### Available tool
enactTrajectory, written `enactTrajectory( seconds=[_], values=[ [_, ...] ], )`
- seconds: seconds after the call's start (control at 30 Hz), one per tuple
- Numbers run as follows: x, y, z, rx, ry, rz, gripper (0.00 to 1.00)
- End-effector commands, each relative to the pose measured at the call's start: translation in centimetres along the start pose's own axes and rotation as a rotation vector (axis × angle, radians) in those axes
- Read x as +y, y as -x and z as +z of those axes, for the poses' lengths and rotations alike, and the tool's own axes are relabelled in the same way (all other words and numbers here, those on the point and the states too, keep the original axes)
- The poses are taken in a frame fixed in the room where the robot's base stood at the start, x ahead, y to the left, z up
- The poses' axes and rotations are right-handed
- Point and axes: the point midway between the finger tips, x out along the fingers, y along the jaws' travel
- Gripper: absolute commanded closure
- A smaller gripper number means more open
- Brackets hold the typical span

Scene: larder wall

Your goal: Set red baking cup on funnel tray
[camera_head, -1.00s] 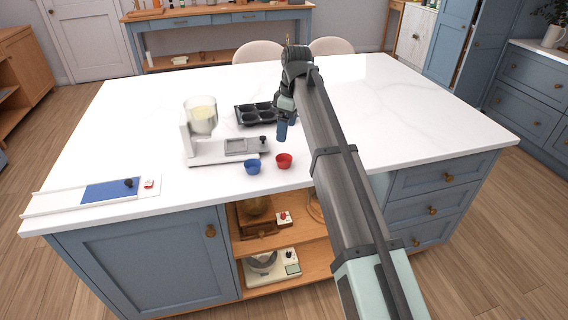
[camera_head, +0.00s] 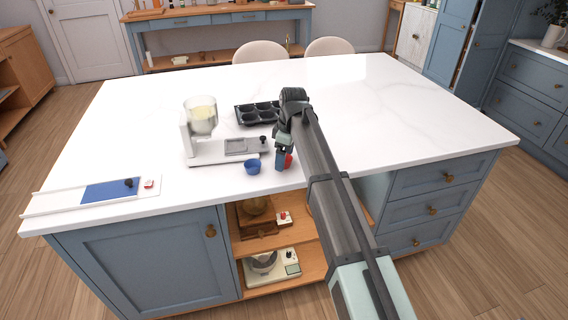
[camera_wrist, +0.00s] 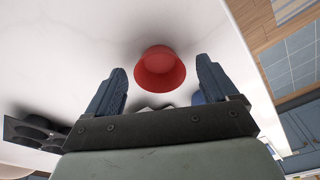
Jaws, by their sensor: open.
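The red baking cup (camera_wrist: 160,70) stands on the white counter. In the wrist view it lies just beyond and between my open fingertips, with no finger seen touching it. In the head view the red cup (camera_head: 289,160) is partly hidden behind my gripper (camera_head: 282,160). My gripper also shows in the wrist view (camera_wrist: 160,80), open and empty. The funnel machine (camera_head: 203,118) holds pale batter in its clear hopper. Its tray (camera_head: 236,146), a grey square plate, sits on the white base and looks empty.
A blue cup (camera_head: 252,167) stands left of my gripper, near the counter's front edge. A dark muffin tin (camera_head: 258,107) lies behind the machine's base. A white board with a blue panel (camera_head: 110,190) lies at the left. The counter's right side is clear.

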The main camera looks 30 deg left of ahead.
Motion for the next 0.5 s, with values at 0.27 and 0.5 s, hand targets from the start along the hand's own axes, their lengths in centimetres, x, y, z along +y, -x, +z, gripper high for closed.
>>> enactTrajectory(
  seconds=[0.27, 0.5],
  values=[
    [0.00, -0.23, -0.01, 0.000, 0.000, 0.000, 0.16],
    [0.00, -0.21, -0.01, 0.000, 0.000, 0.000, 0.39]
  ],
)
